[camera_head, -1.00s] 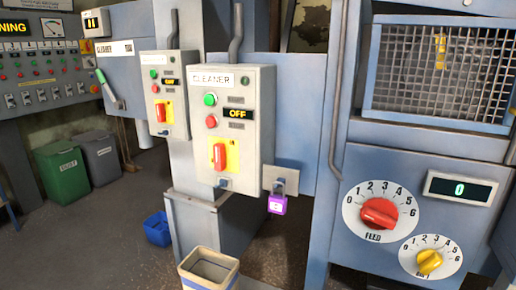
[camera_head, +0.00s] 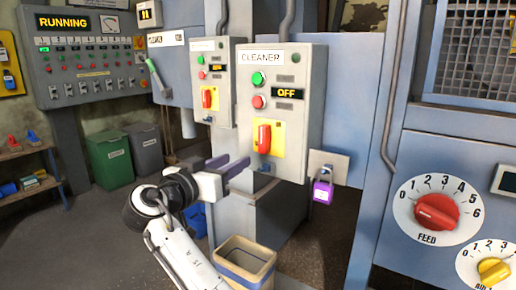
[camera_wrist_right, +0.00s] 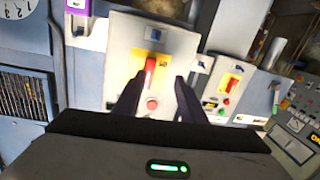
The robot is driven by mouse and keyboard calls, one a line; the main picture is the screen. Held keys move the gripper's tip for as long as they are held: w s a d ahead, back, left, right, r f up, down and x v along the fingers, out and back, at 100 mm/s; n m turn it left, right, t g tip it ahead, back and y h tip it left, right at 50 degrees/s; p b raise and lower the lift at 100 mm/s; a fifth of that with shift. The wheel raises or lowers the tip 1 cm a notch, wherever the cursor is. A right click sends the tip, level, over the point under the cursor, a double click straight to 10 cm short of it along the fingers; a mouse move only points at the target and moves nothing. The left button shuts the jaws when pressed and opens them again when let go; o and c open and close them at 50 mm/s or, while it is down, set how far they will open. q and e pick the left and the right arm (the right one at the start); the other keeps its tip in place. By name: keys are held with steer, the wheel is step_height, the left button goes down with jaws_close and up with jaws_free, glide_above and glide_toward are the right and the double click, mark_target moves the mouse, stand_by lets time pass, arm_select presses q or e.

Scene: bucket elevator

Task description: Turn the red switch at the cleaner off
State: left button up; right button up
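The cleaner box (camera_head: 290,62) is a grey panel labelled CLEANER, with a green button, a red button and a display reading OFF. Its red switch (camera_head: 264,137) sits upright on a yellow plate. My right gripper (camera_head: 232,166) is open and empty, just left of and below the switch in the head view. In the right wrist view the red switch (camera_wrist_right: 149,72) shows beyond and between the two spread dark fingers (camera_wrist_right: 155,92), apart from them. A purple padlock (camera_head: 322,191) hangs on a bracket at the box's lower right. My left gripper is not in view.
A second similar box (camera_head: 211,75) with its own red switch stands to the left. A tan bin (camera_head: 245,262) is on the floor below. A blue machine with a red FEED dial (camera_head: 437,211) is on the right.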

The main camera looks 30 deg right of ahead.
steer(key=m+g+h, duration=0.1)
steer(key=m, duration=0.1)
glide_toward(261, 134)
steer(key=x, duration=0.8)
steer(key=shift+d+p, duration=0.25)
steer(key=shift+p, duration=0.05)
jaws_close()
